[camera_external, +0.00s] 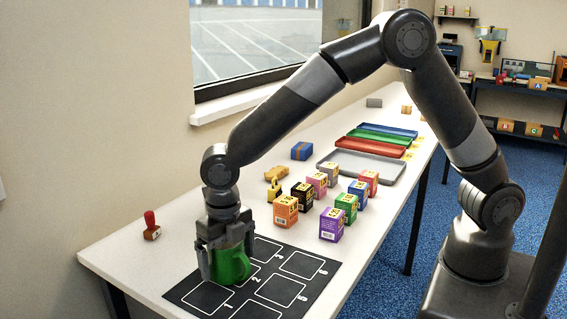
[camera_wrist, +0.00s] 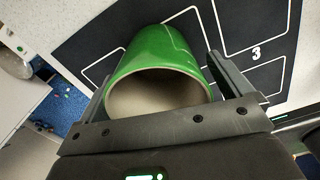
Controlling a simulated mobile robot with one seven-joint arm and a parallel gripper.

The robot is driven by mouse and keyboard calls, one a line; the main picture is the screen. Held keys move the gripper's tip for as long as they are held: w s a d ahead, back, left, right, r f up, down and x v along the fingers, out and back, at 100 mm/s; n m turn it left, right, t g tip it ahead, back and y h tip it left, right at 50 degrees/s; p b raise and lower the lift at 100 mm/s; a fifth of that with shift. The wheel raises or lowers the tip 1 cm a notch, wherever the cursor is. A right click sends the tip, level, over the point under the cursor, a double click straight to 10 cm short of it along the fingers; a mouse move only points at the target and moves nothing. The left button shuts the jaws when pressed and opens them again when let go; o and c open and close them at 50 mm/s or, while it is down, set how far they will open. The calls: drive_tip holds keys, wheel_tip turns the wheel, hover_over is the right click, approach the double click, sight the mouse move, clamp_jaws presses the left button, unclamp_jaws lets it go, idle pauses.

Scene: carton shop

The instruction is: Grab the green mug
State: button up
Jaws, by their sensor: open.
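The green mug (camera_external: 231,264) is on the black mat with white outlined squares (camera_external: 293,290), at the near left end of the white table. In the wrist view the mug (camera_wrist: 162,50) shows its green side and its pale, empty inside, with the opening toward the camera. My gripper (camera_external: 226,262) points down over the mug with its fingers on either side of it. In the wrist view the fingers flank the mug, with a small gap at the right one. Whether the left finger touches is unclear. The mug's handle is not visible.
Several small coloured cartons (camera_external: 331,225) stand just beyond the mat. A red-handled stamp (camera_external: 151,226) stands to the left. Grey (camera_external: 361,168), red, green and blue trays lie farther back. A wall with a window runs along the table's left side.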

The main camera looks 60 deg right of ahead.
drive_tip(key=shift+c, duration=0.3)
drive_tip(key=c, duration=1.3)
drive_tip(key=shift+o, duration=0.2)
drive_tip(key=shift+r, duration=0.2)
drive_tip(key=shift+r, duration=0.8)
wheel_tip(320, 180, up, 2)
drive_tip(key=d+r, duration=0.7)
drive_tip(key=d, duration=0.4)
drive_tip(key=shift+w+d, duration=0.3)
idle(1.8)
